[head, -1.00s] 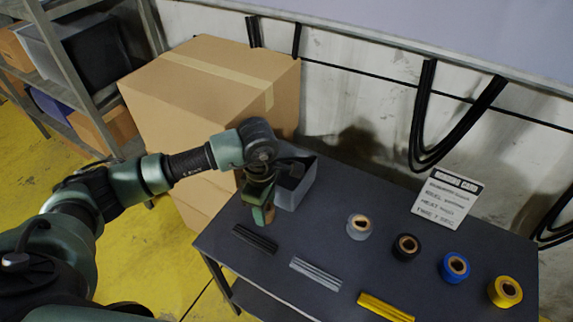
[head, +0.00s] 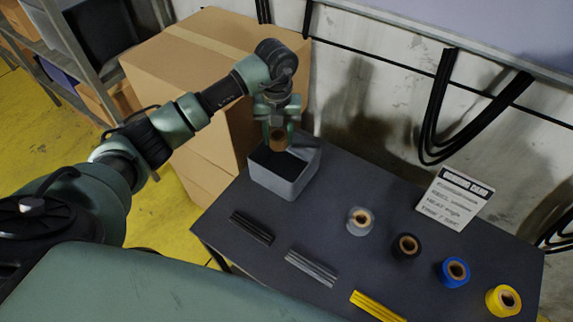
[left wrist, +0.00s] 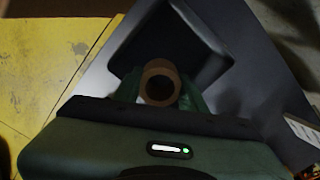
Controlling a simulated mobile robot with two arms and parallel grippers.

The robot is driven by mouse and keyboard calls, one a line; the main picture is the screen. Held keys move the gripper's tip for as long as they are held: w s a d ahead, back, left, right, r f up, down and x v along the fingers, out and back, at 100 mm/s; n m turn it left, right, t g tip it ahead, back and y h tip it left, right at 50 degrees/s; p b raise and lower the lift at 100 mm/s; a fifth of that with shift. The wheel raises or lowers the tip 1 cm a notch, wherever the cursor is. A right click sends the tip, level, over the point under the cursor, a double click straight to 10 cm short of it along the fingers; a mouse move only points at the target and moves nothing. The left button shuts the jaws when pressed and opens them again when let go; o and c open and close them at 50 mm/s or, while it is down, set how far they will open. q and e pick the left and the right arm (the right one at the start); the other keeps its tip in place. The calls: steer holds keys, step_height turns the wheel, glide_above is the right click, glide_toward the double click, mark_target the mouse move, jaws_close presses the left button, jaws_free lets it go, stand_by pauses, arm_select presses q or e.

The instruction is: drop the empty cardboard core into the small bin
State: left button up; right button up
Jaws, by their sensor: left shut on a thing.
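My left gripper (head: 278,138) is shut on the brown cardboard core (head: 278,140) and holds it above the small grey bin (head: 287,186). In the left wrist view the core (left wrist: 160,84) shows end-on as a hollow brown ring, with the dark opening of the bin (left wrist: 205,50) behind it. The bin stands at the back left corner of the dark table. Its inside is dark, and I cannot tell whether anything lies in it. My right gripper is not in view.
On the dark table (head: 330,210) stand clear, black, blue and yellow tape rolls (head: 406,246), with black, grey and yellow strips in front. A white sign (head: 455,198) stands behind them. A big cardboard box (head: 200,80) rises close behind the arm.

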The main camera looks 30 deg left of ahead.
arm_select(q)
step_height(320, 180, down, 5)
steer(key=b, duration=0.3)
steer(key=o, duration=1.4)
steer(key=shift+r, duration=0.15)
step_height(320, 180, up, 8)
steer(key=b, duration=0.1)
steer(key=shift+f+b, duration=0.2)
steer(key=shift+b, duration=0.2)
